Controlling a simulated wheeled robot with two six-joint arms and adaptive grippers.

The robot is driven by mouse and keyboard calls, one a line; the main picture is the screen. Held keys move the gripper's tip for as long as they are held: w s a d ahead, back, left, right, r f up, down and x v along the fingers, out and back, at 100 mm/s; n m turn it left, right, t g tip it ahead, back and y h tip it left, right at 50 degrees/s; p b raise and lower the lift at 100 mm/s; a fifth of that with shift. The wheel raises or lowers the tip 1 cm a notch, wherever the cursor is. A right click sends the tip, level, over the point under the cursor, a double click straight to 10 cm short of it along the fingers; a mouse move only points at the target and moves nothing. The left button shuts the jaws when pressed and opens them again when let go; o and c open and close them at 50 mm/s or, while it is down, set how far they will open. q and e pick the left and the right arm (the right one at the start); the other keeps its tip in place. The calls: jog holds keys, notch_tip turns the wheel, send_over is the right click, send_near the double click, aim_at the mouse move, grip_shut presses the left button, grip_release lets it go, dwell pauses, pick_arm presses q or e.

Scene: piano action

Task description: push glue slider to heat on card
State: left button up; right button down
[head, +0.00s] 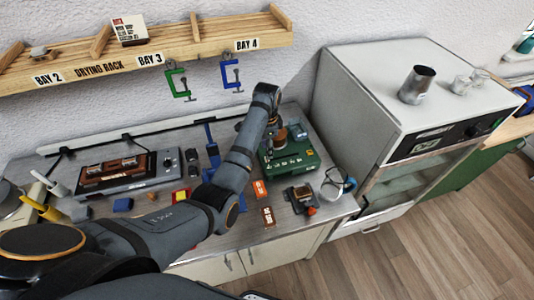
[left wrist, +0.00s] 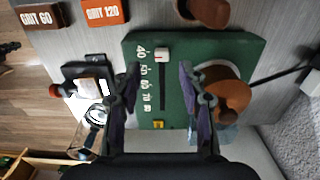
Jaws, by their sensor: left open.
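The green glue unit (head: 290,163) stands on the bench, left of the white cabinet. In the left wrist view its panel (left wrist: 205,52) has a dark slot with a white slider knob (left wrist: 162,54) at the end marked 40. Higher numbers run down the slot toward my wrist; a yellow patch (left wrist: 158,124) lies beyond. My left gripper (left wrist: 160,68) is open over the panel, fingers on either side of the slot; contact with the knob cannot be told. A small card (head: 130,30) stands on the drying rack, its print too small to read surely. My right gripper is out of view.
A brown pot (left wrist: 228,97) sits on the unit beside my finger. Grit blocks (head: 260,188), a small dark device (head: 299,195) and a glass jug (head: 336,186) are close by. Green (head: 178,82) and blue (head: 230,72) clamps hang from the rack.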

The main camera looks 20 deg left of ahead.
pick_arm(q)
jog(key=f, duration=0.4)
jog(key=shift+w+a+f+p, duration=0.1)
jog(key=shift+w+f+p, duration=0.1)
jog(key=shift+w+p, duration=0.1)
jog(key=shift+s+f, duration=0.15)
jog(key=shift+f, duration=0.1)
jog(key=shift+c, duration=1)
grip_shut()
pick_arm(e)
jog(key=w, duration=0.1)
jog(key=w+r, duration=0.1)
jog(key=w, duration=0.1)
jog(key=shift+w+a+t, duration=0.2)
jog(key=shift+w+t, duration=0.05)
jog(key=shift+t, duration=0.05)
